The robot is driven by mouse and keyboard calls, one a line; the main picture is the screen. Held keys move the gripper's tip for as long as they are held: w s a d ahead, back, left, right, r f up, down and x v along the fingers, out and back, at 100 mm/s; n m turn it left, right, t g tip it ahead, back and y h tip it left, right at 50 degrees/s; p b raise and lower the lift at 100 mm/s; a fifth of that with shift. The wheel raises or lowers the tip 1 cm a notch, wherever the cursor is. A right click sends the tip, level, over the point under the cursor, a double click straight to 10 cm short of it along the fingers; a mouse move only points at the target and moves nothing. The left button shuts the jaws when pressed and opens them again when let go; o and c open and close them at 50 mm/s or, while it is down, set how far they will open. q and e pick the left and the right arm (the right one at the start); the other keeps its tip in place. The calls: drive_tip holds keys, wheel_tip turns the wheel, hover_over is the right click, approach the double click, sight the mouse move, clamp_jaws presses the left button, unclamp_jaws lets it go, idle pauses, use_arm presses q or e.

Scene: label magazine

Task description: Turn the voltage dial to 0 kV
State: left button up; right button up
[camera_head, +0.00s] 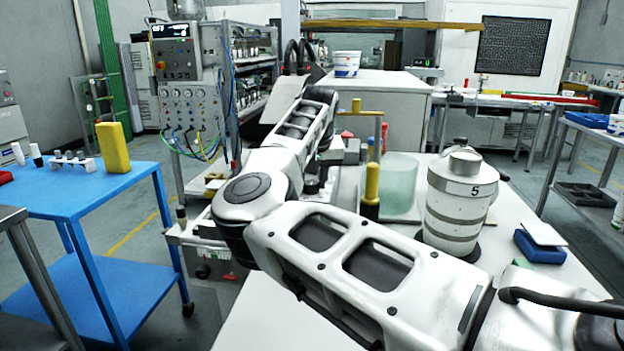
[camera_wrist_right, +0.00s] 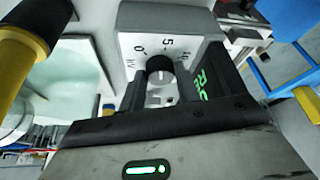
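The voltage dial (camera_wrist_right: 160,72) is a black round knob on a pale box (camera_wrist_right: 190,20) marked 0, 5, 10 and kV. I cannot tell clearly which number its mark points to. My right gripper (camera_wrist_right: 167,80) is at the front of this box, its dark fingers apart on either side of the dial, with no clear contact. Green lit characters (camera_wrist_right: 201,84) show on a dark surface right of the dial. In the head view my right arm hides the dial and most of the gripper. My left gripper is not in view.
A yellow-and-black post (camera_head: 371,190) and a pale green glass vessel (camera_head: 401,180) stand close to my arm. A banded white canister (camera_head: 458,200) is farther right, near a blue box (camera_head: 538,246). A blue cart (camera_head: 95,195) stands left, apart from the white table (camera_head: 270,318).

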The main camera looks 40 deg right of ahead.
drive_tip(key=shift+n, duration=0.3)
drive_tip(key=n, duration=0.1)
drive_tip(key=n+y, duration=0.1)
drive_tip(key=n, duration=0.1)
drive_tip(key=shift+d+t+y+b, duration=0.2)
drive_tip(key=shift+t+y+b, duration=0.1)
drive_tip(key=shift+b, duration=0.1)
drive_tip(key=shift+d+r+n+y, duration=0.15)
drive_tip(key=shift+n+y, duration=0.55)
drive_tip(key=shift+n, duration=1.3)
drive_tip(key=o, duration=1)
drive_tip(key=shift+c, duration=0.2)
drive_tip(key=shift+s, duration=0.1)
drive_tip(key=v, duration=1.5)
drive_tip(key=shift+s+r, duration=0.2)
drive_tip(key=shift+r, duration=0.15)
